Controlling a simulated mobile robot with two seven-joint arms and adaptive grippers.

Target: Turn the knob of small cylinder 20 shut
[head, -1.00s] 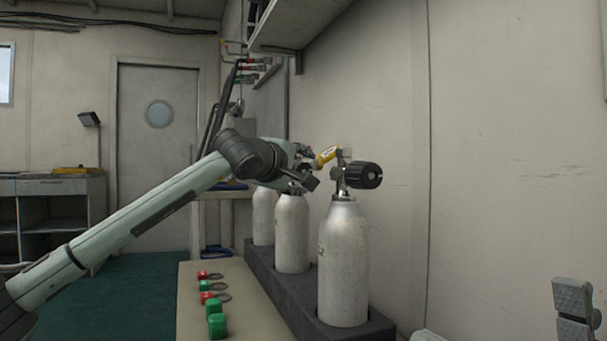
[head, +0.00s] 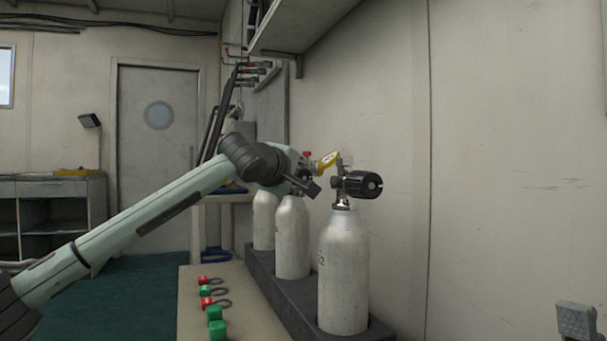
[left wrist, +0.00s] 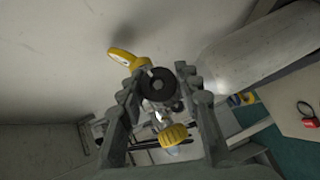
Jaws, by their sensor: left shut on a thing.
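My left gripper (head: 308,180) reaches in from the left to the valve at the top of the middle white cylinder (head: 291,240). In the left wrist view its two grey fingers (left wrist: 160,100) flank a round black knob (left wrist: 157,87) and are shut on it. The cylinder markings are too small to read.
The cylinders stand upright in a dark rack (head: 300,318) along the wall. A bench top (head: 250,315) beside it holds red and green blocks and rings. A yellow ribbed part (left wrist: 173,135) sits below the black knob. A grey object (head: 577,320) is at the lower right.

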